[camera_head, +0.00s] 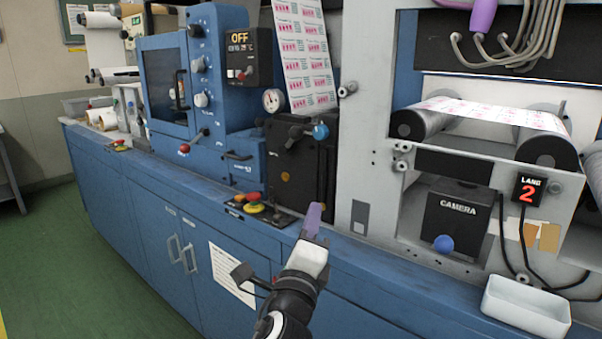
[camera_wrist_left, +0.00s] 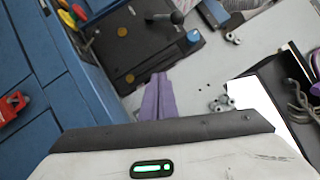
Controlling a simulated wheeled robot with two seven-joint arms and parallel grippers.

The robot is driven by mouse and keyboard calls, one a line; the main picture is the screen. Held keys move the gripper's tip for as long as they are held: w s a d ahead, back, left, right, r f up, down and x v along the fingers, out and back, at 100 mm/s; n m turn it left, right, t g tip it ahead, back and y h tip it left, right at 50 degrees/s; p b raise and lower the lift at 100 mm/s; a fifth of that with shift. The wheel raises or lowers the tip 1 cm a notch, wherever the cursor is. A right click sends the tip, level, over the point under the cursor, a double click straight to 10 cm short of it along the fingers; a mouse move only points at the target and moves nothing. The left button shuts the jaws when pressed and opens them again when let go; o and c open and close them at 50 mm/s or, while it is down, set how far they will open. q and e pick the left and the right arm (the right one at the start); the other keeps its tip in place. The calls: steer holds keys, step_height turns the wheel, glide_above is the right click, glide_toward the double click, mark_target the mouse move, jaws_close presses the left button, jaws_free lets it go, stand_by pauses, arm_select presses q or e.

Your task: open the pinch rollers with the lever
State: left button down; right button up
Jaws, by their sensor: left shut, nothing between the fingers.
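The pinch roller unit is a black plate (camera_head: 300,170) on the blue machine, with the printed web running down into it. A black lever (camera_head: 296,133) with a dark round knob sits on its upper part; it also shows at the top of the left wrist view (camera_wrist_left: 166,17). A blue knob (camera_head: 320,131) is just right of the lever. My left gripper (camera_head: 313,218), with purple fingers, is shut and empty. It is in front of and below the black plate, apart from the lever. The rollers themselves cannot be made out. My right gripper is not in view.
A camera box (camera_head: 457,222) and white tray (camera_head: 526,307) are to the right. A gauge (camera_head: 272,100) is beside the web. The green floor at left is clear.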

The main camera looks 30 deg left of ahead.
arm_select(q)
steer(key=shift+m+t+y, duration=0.3)
steer(key=shift+y, duration=0.6)
steer(key=r, duration=0.1)
steer(key=a+r, duration=0.1)
steer(key=r, duration=0.2)
steer(key=shift+s+a+r, duration=0.15)
steer(key=shift+s+r, duration=0.05)
steer(key=shift+s, duration=0.05)
glide_toward(291, 141)
steer(key=w+d, duration=0.4)
steer(key=shift+w+a+r+p, duration=0.25)
steer(key=shift+a+r+p, duration=0.05)
steer(key=shift+a+r, duration=0.5)
steer(key=shift+w+a+r+p, duration=0.25)
steer(key=shift+a+r+p, duration=0.05)
steer(key=shift+a+r, duration=0.5)
